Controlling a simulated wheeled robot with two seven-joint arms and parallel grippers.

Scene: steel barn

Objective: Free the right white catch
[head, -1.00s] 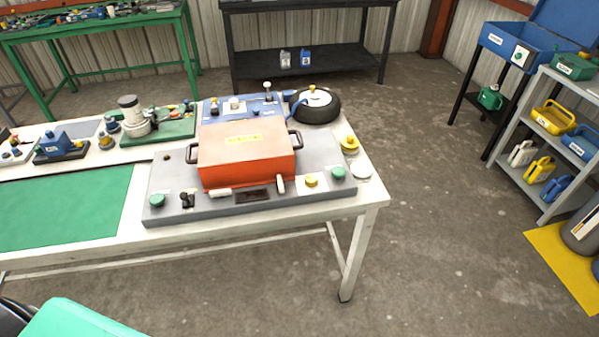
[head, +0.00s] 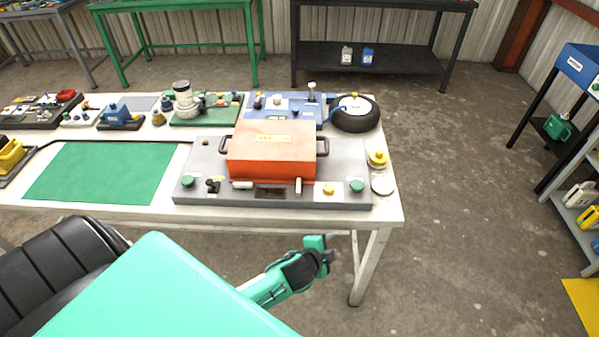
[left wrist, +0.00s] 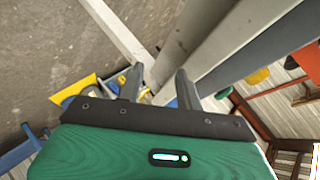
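An orange box (head: 268,157) with dark side handles sits on a grey board (head: 345,160) on the white bench. At its front lower edge, the right white catch (head: 298,186) stands upright near the right corner. The left white catch (head: 242,185) lies sideways near the left corner. My left gripper (head: 332,252) is below the bench's front edge, well short of the box and touching nothing. In the left wrist view its two dark fingers (left wrist: 160,85) are apart with nothing held between them. My right gripper is not in view.
Green knobs (head: 357,186), a yellow knob (head: 328,189) and a dark slot (head: 271,193) surround the catches on the board. A wheel (head: 355,113) lies behind right. A green mat (head: 105,172) lies clear at left. Open floor is right of the bench.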

